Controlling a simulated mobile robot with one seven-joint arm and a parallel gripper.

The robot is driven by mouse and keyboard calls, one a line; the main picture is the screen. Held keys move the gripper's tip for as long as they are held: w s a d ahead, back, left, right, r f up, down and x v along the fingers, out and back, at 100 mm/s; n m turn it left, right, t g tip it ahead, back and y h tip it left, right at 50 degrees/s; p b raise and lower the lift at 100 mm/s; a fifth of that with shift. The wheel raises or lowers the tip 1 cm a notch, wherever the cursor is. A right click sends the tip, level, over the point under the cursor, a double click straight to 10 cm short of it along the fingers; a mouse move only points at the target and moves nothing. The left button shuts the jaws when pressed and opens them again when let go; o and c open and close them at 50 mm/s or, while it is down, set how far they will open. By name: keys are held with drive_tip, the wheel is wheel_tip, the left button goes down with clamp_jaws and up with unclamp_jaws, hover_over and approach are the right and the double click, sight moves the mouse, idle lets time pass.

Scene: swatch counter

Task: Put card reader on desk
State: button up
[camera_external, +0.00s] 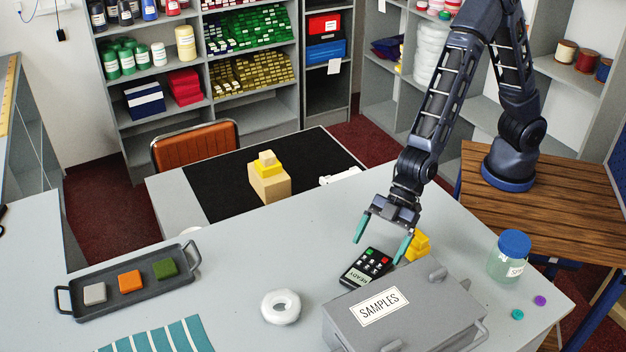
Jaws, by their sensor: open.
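The card reader (366,267) is a small black keypad device with coloured keys and a "READY" label. It lies on the grey counter (240,250), close behind the grey SAMPLES box. My gripper (382,249) has teal fingertips and is open above the card reader, with one finger to each side of it. I cannot tell whether the right finger touches anything. A lower desk surface with a black mat (225,185) stands behind the counter and holds a tan and yellow stepped block (268,182). I cannot tell which surface the task calls the desk.
The SAMPLES box (400,318) stands in front of the card reader, and a yellow object (417,246) is right of it. A jar (509,258) is at the right, a white ring (280,307) left of the box. A tray (180,288) holds coloured squares. The counter's middle is clear.

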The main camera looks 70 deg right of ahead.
sight(368, 266)
drive_tip(key=shift+x, duration=2.9)
drive_tip(key=shift+d, duration=0.1)
drive_tip(key=c, duration=1.4)
drive_tip(key=shift+o, duration=0.2)
wheel_tip(368, 266, up, 20)
drive_tip(key=w+d+f+m+t+h, duration=0.1)
drive_tip(key=w+d+f+m, duration=0.1)
drive_tip(key=w+d+f, duration=0.55)
drive_tip(key=w+d+f+m+t+h, duration=0.1)
drive_tip(key=w+d+f+m+t, duration=0.2)
drive_tip(key=w+d, duration=0.75)
drive_tip(key=w+d+f+m+h, duration=0.1)
drive_tip(key=w+d+f+m, duration=0.1)
drive_tip(key=w+d+f, duration=0.75)
drive_tip(key=d+f+m+h, duration=0.1)
drive_tip(key=d+f, duration=0.3)
drive_tip(key=d, duration=0.9)
drive_tip(key=d+f+m+t+h, duration=0.1)
drive_tip(key=d+f+m+h, duration=0.1)
drive_tip(key=d, duration=1.1)
drive_tip(key=d+f+m+h, duration=0.2)
drive_tip(key=d+f, duration=0.4)
drive_tip(key=d, duration=0.7)
drive_tip(key=shift+f+m+t, duration=0.3)
drive_tip(key=shift+m, duration=0.5)
